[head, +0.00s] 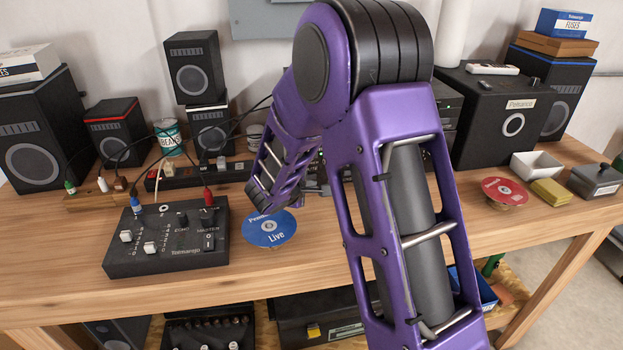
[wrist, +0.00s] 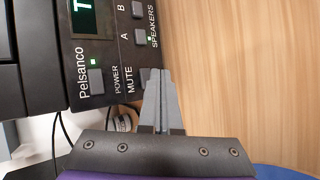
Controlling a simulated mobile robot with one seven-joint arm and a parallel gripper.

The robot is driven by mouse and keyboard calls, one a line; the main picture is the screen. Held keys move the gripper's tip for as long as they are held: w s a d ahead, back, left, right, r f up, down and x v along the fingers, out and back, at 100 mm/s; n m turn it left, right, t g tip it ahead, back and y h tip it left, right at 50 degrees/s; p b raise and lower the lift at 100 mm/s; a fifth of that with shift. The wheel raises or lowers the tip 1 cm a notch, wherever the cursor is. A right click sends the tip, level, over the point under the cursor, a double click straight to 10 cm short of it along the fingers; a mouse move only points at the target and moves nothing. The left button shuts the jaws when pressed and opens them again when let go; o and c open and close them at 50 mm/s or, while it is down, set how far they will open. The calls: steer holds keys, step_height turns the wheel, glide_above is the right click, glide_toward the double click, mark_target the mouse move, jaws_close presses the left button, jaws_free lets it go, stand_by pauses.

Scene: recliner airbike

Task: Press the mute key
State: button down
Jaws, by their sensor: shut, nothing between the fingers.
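The mute key (wrist: 146,74) is a small grey square key on the front of a black Pelsanco unit (wrist: 85,50) in the wrist view. The printed word MUTE stands beside it. My gripper (wrist: 158,72) is shut and empty, and its tips overlap the key's right side in the picture, hiding part of it. I cannot tell whether the tips touch the key. In the head view my purple arm covers the gripper and most of the unit.
In the wrist view, the power key (wrist: 97,84) and speaker keys A (wrist: 139,37) and B (wrist: 137,9) are close by. In the head view, a mixer (head: 165,240), a blue disc (head: 269,229), a red disc (head: 504,191) and several speakers stand on the wooden bench (head: 300,262).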

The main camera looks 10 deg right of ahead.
stand_by(0.3)
steer(key=shift+w+f+b, duration=0.1)
steer(key=shift+w+b, duration=0.25)
steer(key=shift+b, duration=0.1)
steer(key=shift+w, duration=0.1)
steer(key=shift+w, duration=0.3)
stand_by(0.4)
steer(key=shift+s+b, duration=0.6)
steer(key=shift+b, duration=0.3)
steer(key=shift+s, duration=0.15)
